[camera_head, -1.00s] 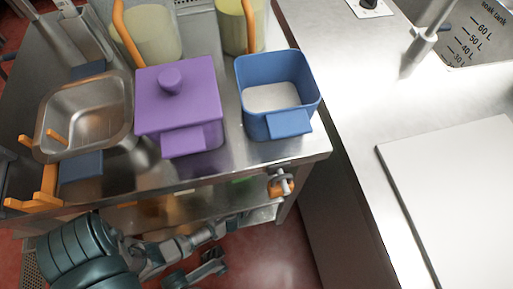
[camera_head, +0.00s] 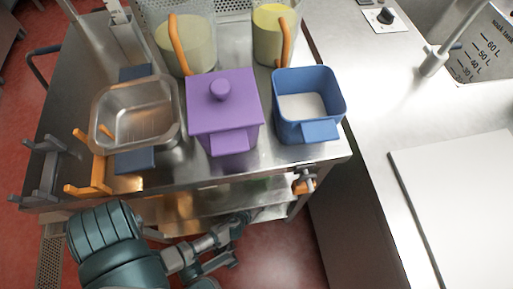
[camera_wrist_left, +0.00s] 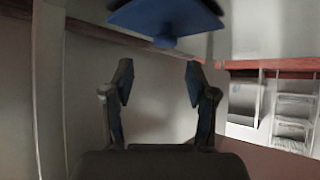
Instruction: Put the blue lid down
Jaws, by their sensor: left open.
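The blue lid (camera_wrist_left: 165,16) shows at the top of the left wrist view, partly cut off, with its knob (camera_wrist_left: 165,42) pointing toward my gripper. It is beyond the open fingers, apart from them. I cannot tell what it rests on. The lid is not visible in the head view. My left gripper (camera_wrist_left: 158,82) is open with nothing between its fingers. In the head view my left gripper (camera_head: 238,242) is low in front of the steel table (camera_head: 325,154). A blue square pot (camera_head: 332,100), open with pale contents, stands at the table's right. My right gripper is not in view.
A purple lidded pot (camera_head: 250,95) stands left of the blue pot. A steel pan (camera_head: 110,145) sits farther left, beside orange prongs (camera_head: 98,178). Two clear jugs, one pale (camera_head: 200,42) and one yellow (camera_head: 268,30), stand behind. A white board (camera_head: 460,185) lies on the right counter.

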